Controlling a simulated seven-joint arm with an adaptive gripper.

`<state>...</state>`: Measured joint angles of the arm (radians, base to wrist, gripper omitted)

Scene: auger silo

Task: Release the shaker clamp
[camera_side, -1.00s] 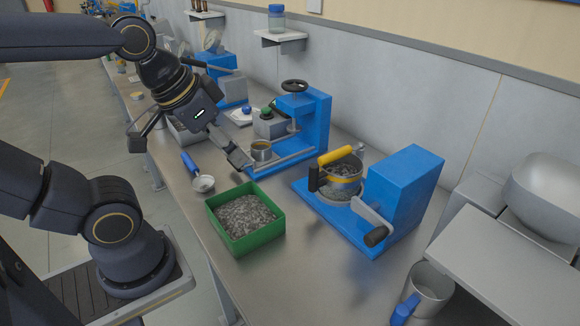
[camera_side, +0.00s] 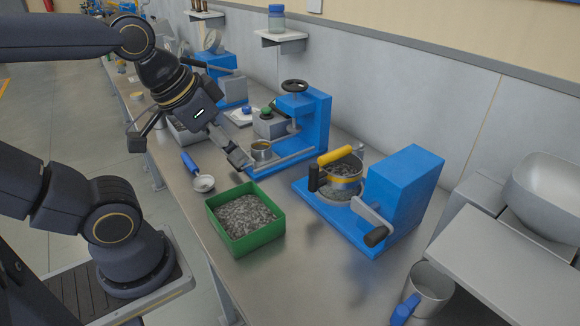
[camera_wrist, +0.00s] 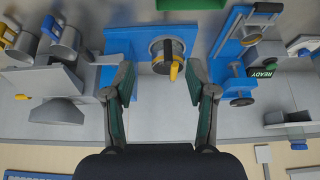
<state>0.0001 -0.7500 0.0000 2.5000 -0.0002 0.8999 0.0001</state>
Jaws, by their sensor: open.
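The shaker is a blue machine (camera_side: 408,195) on a blue base plate, right of centre in the side view. A metal pot (camera_side: 345,187) of grey grains stands on its plate. A crank with a black knob (camera_side: 376,236) sits at the front. My gripper (camera_side: 188,154) is open and empty, left of the shaker and well apart from it. In the wrist view my gripper's fingers (camera_wrist: 161,90) are spread, with the yellow handle (camera_wrist: 174,70) beyond them.
A green tray of grey gravel (camera_side: 270,232) stands left of the shaker. A blue press with a black handwheel (camera_side: 294,86) and a small tin (camera_side: 261,150) stands behind it. A blue-handled scoop (camera_side: 203,184) lies near my gripper. A metal jug (camera_side: 430,288) stands front right. Bench between tray and shaker is clear.

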